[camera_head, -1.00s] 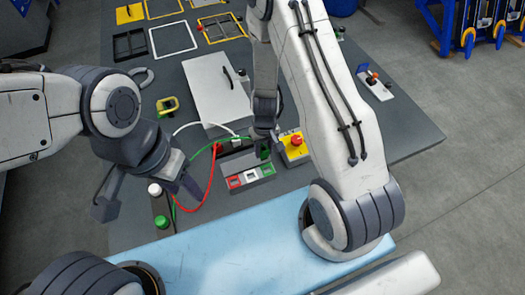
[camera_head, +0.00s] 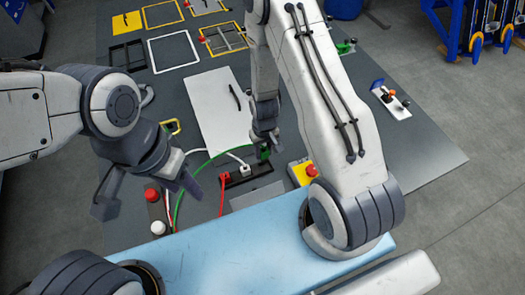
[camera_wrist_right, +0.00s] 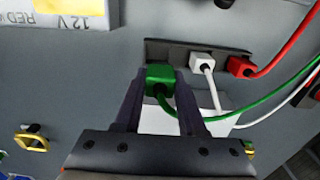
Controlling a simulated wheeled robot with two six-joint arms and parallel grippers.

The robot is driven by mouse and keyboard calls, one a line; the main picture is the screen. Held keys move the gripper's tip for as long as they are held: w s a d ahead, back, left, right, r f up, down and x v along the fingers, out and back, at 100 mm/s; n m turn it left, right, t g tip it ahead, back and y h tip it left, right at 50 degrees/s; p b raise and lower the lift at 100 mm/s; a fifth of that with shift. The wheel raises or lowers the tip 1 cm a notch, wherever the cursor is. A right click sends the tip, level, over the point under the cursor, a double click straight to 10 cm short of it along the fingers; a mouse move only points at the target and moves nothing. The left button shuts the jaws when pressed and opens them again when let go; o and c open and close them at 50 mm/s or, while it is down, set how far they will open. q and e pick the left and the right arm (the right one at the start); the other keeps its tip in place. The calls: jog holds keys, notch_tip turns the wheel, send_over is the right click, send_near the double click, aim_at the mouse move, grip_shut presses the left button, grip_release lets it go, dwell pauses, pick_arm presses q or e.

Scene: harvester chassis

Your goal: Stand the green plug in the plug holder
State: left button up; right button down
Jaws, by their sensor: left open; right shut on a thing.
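The green plug (camera_head: 264,153) is held in my right gripper (camera_head: 265,140), whose fingers are shut on it. In the right wrist view the green plug (camera_wrist_right: 160,78) sits between the fingertips, its green cable running off to the right. The dark plug holder (camera_wrist_right: 180,50) is just beyond it, with the plug near its left end. I cannot tell whether the plug is in the holder. A white plug (camera_wrist_right: 203,62) and a red plug (camera_wrist_right: 240,67) stand at the holder. My left gripper (camera_head: 146,190) is open and empty, left of the holder.
A dark block with a red and a white knob (camera_head: 154,212) is below my left gripper. Green, white and red cables cross the board (camera_head: 400,150).

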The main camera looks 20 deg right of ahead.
jog(key=shift+d, duration=0.35)
notch_tip(320, 180, down, 7)
jog(key=b, duration=0.6)
jog(key=shift+s+a+r+b, duration=0.1)
jog(key=shift+b, duration=0.25)
jog(key=shift+c, duration=2.1)
grip_release()
notch_tip(320, 180, up, 3)
jog(key=shift+r+p, duration=0.1)
jog(key=shift+p, duration=1.1)
notch_tip(320, 180, up, 6)
jog(key=shift+r+b, duration=0.1)
jog(key=shift+b, duration=0.55)
jog(key=shift+r, duration=0.55)
